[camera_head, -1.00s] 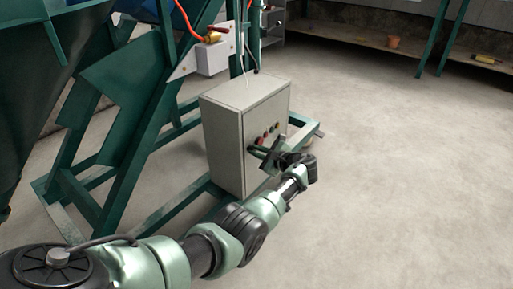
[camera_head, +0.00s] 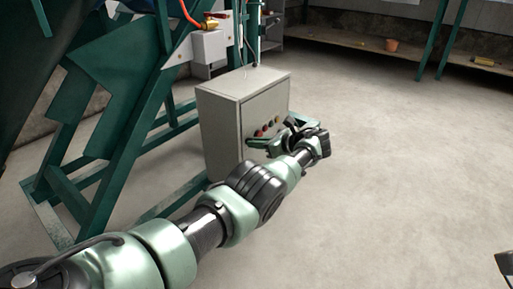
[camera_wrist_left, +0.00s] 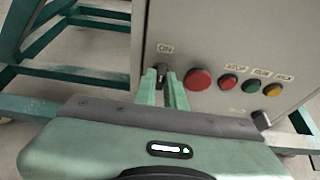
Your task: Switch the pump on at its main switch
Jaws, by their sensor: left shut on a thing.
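The pump's grey control box (camera_head: 220,135) stands left of centre in the head view, its front panel also filling the upper right of the left wrist view (camera_wrist_left: 225,35). The main switch (camera_wrist_left: 161,70) is a small dark handle under the ON label, at the panel's left. My left gripper (camera_head: 260,142) is at the panel's lower left. In the left wrist view its green fingers (camera_wrist_left: 162,84) are close together on the switch, partly hiding it. My right gripper's fingers do not show.
A large red button (camera_wrist_left: 199,79) sits just right of the switch, then smaller red (camera_wrist_left: 228,82), green (camera_wrist_left: 251,86) and yellow (camera_wrist_left: 272,90) buttons. A green steel frame (camera_head: 120,120) stands left of and behind the box. The floor (camera_head: 400,150) to the right is clear.

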